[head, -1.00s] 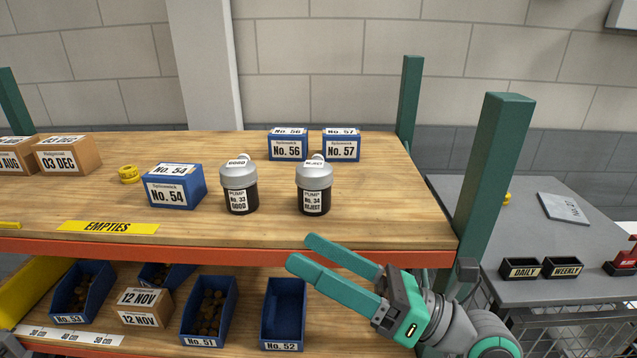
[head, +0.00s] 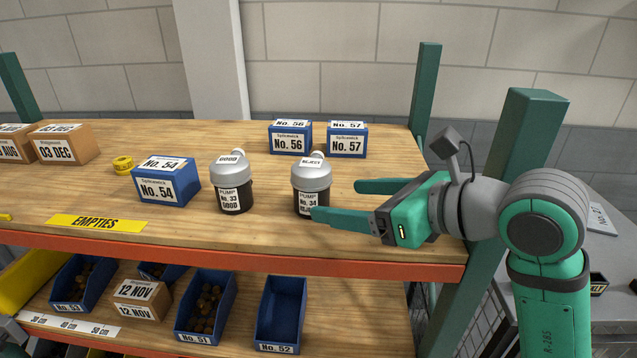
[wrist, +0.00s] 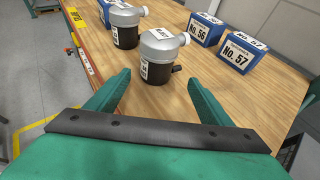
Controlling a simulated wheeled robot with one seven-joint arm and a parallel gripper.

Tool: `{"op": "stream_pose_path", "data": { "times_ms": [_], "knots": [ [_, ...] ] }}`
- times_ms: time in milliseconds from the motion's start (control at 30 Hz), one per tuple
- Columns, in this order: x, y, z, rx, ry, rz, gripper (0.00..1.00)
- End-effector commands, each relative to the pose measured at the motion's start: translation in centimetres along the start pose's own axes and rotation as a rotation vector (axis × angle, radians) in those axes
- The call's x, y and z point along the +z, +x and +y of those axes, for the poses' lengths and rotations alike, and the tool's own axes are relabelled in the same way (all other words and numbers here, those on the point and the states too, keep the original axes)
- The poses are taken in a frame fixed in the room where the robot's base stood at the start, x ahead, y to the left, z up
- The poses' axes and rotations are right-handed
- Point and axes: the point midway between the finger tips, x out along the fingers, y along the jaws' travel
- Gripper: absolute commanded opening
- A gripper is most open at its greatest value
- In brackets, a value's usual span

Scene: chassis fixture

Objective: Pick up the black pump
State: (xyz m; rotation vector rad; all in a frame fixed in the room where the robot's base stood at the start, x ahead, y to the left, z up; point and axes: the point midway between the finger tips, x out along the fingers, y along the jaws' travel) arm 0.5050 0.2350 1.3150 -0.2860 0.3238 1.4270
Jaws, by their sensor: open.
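Two pumps with grey tops and black lower bodies stand upright on the wooden upper shelf. The pump labelled No. 34 REJECT (head: 311,180) is closest to my gripper; it also shows in the wrist view (wrist: 160,55). The pump labelled No. 33 GOOD (head: 232,182) stands to its left, and it shows in the wrist view too (wrist: 125,25). My gripper (head: 335,200) is open and empty, coming from the right. Its fingers point at the No. 34 pump, and the near fingertip overlaps the pump's lower right edge in the head view. In the wrist view the pump is just ahead of the fingertips.
Blue boxes No. 56 (head: 291,138) and No. 57 (head: 347,141) stand behind the pumps. Blue box No. 54 (head: 166,183) and yellow tape (head: 123,164) are to the left. A green post (head: 521,145) rises near my arm. The shelf's front edge is orange (head: 300,264).

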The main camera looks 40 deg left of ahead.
Motion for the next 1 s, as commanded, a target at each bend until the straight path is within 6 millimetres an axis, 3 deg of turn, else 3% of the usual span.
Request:
{"op": "stream_pose_path", "data": {
  "times_ms": [100, 400, 700, 1000],
  "knots": [
    [0.1, 2.0, 0.2, 0.007, -0.001, -0.001, 0.74],
    [0.0, 3.8, 0.0, -0.001, 0.002, -0.002, 0.74],
    [0.2, 7.6, 0.1, -0.002, 0.004, -0.002, 0.74],
    [0.2, 8.2, 0.1, -0.002, 0.003, -0.002, 0.74]
  ]
}}
